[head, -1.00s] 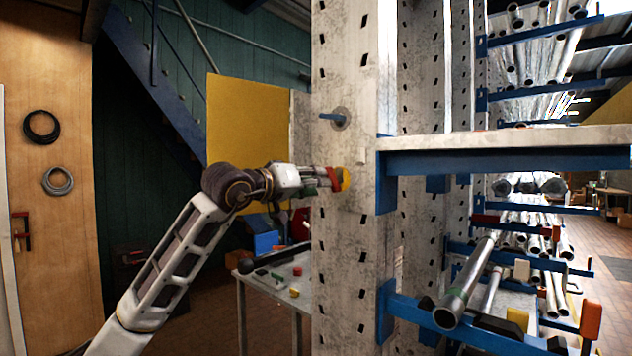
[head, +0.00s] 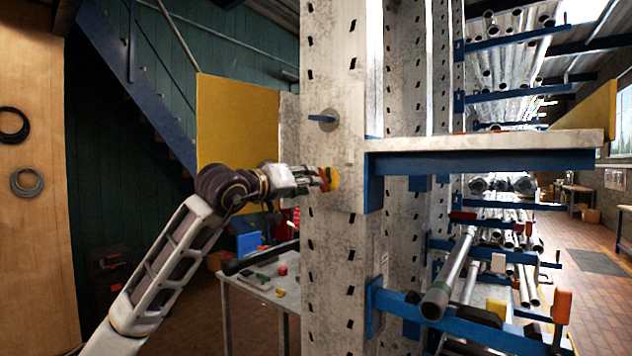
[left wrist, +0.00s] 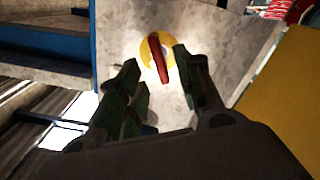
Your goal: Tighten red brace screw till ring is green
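The red brace screw shows as a red bar handle (left wrist: 158,56) in front of a yellow ring (left wrist: 148,50) in the left wrist view. In the head view the yellow ring (head: 334,178) sits on the face of the pale metal upright (head: 334,240). My left gripper (head: 318,179) is at the red handle, pointing right toward the upright. In the left wrist view its dark green fingers (left wrist: 157,66) are apart, one side left and one right of the handle. I see no finger clearly touching it. My right gripper is out of view.
A blue-handled screw with a grey ring (head: 332,120) is higher on the same upright. A blue bracket arm (head: 480,163) juts right beside it. A yellow panel (head: 236,120) stands behind my left arm. A small table (head: 255,285) with loose items is below.

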